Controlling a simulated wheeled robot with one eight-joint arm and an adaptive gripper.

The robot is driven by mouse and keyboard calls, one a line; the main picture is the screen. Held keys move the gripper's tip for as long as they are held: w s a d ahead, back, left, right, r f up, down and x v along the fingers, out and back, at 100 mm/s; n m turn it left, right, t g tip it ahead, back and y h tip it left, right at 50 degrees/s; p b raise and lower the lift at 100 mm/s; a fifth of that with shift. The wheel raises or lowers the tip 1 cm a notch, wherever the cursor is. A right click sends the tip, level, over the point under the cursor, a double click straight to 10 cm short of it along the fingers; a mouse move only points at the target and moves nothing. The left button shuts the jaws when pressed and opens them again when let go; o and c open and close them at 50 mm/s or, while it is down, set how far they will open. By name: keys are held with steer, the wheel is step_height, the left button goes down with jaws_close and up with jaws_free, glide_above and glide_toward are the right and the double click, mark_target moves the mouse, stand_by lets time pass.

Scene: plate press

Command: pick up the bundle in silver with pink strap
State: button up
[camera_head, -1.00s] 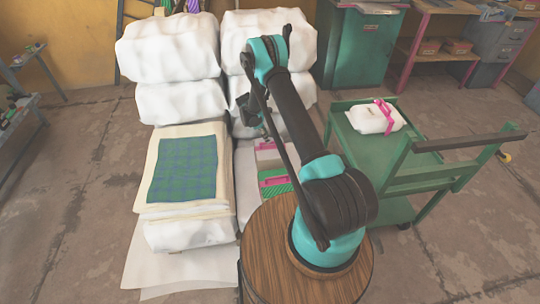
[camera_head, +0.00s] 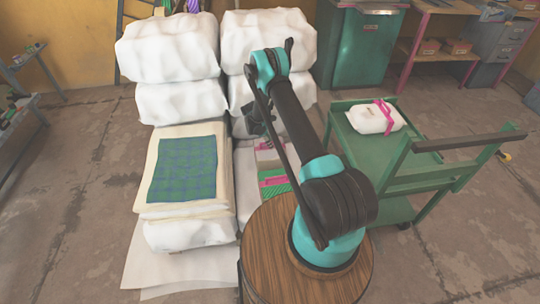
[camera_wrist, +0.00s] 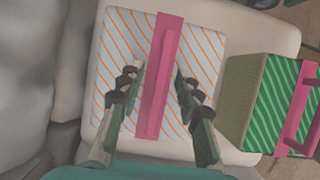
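A pale silver-white bundle (camera_wrist: 207,58) with thin orange slanting lines and a pink strap (camera_wrist: 160,75) lies below my gripper in the wrist view. In the head view the bundle (camera_head: 266,158) is partly hidden behind my arm. My gripper (camera_wrist: 157,86) is open, with one finger on each side of the raised pink strap. I cannot tell whether the fingers touch the bundle. In the head view my gripper (camera_head: 255,121) hangs just above the bundle, beside the right-hand white stack.
A green striped bundle (camera_wrist: 284,92) with a pink strap sits close to the right of the silver one. A white bundle (camera_head: 368,119) with a pink strap lies on the green cart (camera_head: 391,156). Tall white stacks (camera_head: 172,104) stand behind and left.

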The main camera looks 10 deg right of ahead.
steer(key=shift+f, duration=0.2)
stand_by(0.4)
jaws_close()
stand_by(0.3)
